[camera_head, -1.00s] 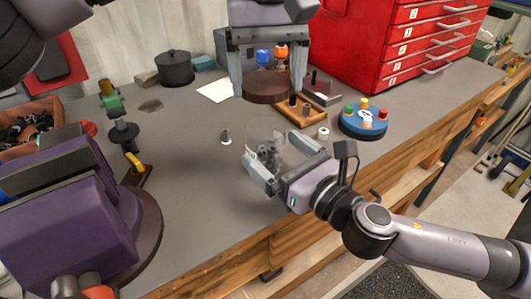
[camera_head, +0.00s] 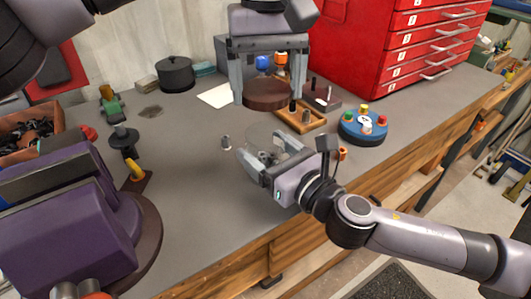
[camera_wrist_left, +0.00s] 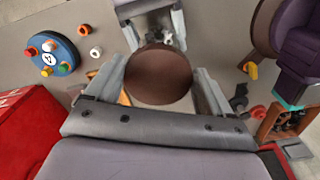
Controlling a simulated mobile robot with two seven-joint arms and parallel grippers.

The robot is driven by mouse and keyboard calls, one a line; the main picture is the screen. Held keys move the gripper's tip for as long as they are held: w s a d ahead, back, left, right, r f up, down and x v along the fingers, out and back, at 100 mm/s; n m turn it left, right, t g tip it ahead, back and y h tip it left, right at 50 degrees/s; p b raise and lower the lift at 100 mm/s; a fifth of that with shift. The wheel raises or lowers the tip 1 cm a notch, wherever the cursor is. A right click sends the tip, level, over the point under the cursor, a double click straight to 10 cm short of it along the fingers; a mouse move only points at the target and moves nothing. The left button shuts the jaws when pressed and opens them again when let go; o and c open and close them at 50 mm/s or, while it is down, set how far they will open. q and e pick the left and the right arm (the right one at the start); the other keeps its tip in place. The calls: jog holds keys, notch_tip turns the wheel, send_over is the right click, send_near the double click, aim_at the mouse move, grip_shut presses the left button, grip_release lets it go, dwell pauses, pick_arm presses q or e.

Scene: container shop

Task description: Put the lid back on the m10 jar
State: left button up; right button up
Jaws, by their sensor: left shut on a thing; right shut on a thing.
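My left gripper (camera_head: 268,92) is shut on a round dark brown lid (camera_head: 266,96), held roughly flat above the bench. The lid fills the middle of the left wrist view (camera_wrist_left: 158,74), between the two fingers. My right gripper (camera_head: 268,162) is shut on a clear, see-through jar (camera_head: 263,134) with small grey pieces near its bottom. In the head view the jar is just below and in front of the lid, and they look apart. The jar's rim is faint, and the lid hides most of the jar in the left wrist view.
A purple machine (camera_head: 65,215) fills the near left. A red drawer cabinet (camera_head: 365,45) stands behind.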

aim_at(261, 125)
pick_arm(q)
jog(key=shift+f, duration=2.45)
jog(key=shift+f, duration=0.85)
jog(key=shift+f, duration=0.55)
pick_arm(e)
grip_shut()
pick_arm(q)
jog(key=m, duration=0.4)
jog(key=shift+a+m, duration=0.2)
jog(key=shift+m, duration=0.2)
jog(key=m, duration=0.5)
jog(key=shift+w+a, duration=0.1)
jog(key=shift+a, duration=0.15)
pick_arm(e)
jog(key=shift+f, duration=0.1)
pick_arm(q)
jog(key=o, duration=0.9)
jog(key=shift+c, duration=0.2)
